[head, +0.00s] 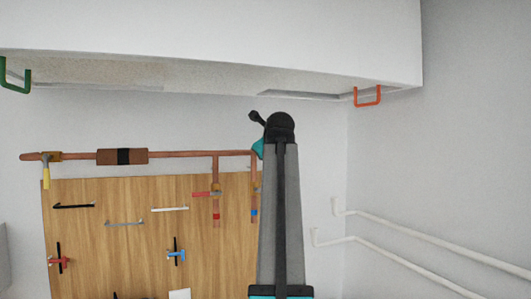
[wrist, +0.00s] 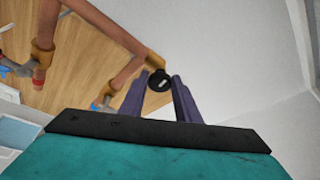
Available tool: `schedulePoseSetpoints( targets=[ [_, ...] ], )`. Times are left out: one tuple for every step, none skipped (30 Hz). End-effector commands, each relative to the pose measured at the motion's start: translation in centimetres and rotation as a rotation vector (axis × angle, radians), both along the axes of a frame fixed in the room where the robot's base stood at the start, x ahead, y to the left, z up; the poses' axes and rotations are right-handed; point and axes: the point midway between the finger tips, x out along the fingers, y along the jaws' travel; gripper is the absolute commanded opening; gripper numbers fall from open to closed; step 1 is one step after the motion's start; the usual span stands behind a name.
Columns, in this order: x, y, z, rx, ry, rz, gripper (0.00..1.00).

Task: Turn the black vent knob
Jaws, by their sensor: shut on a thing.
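The black vent knob (wrist: 160,84) is small and round with a pale mark on its face. It sits at the end of a copper pipe (wrist: 95,22) on a brass fitting (wrist: 155,61) in the wrist view. My gripper (wrist: 159,77) has its two purple fingers on either side of the knob, shut on it. In the head view my arm covers the right end of the copper pipe (head: 190,154), so the knob and fingertips are hidden there.
A wooden board (head: 130,215) with hung tools is on the wall below the pipe. An overhead white ledge (head: 200,40) carries a green hook (head: 15,78) and an orange hook (head: 367,97). White pipes (head: 430,237) run along the right wall. The wall right of the board is bare.

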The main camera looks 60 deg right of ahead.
Motion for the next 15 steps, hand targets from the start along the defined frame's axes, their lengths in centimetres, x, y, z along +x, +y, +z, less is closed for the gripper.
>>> schedulePoseSetpoints(
  targets=[
    [0.12,-0.05,0.55,0.013,-0.022,0.002,0.07],
    [0.10,-0.07,0.55,0.023,-0.029,0.002,0.07],
    [0.08,-0.09,0.56,0.035,-0.038,0.001,0.07],
    [0.08,-0.08,0.56,0.043,-0.045,0.002,0.07],
    [0.08,-0.08,0.56,0.051,-0.051,0.002,0.07],
    [0.07,-0.08,0.56,0.058,-0.057,0.001,0.07],
    [0.07,-0.08,0.56,0.063,-0.060,0.002,0.07],
    [0.05,-0.08,0.55,0.066,-0.062,0.002,0.07],
    [0.06,-0.08,0.53,0.070,-0.065,0.002,0.07],
    [0.05,-0.09,0.52,0.072,-0.067,0.002,0.07],
    [0.05,-0.07,0.52,0.074,-0.068,0.002,0.07],
    [0.05,-0.07,0.52,0.075,-0.069,0.002,0.07],
    [0.06,-0.07,0.51,0.076,-0.069,0.002,0.07],
    [0.05,-0.07,0.51,0.076,-0.069,0.001,0.07],
    [0.05,-0.06,0.50,0.076,-0.069,0.001,0.07]
  ],
)
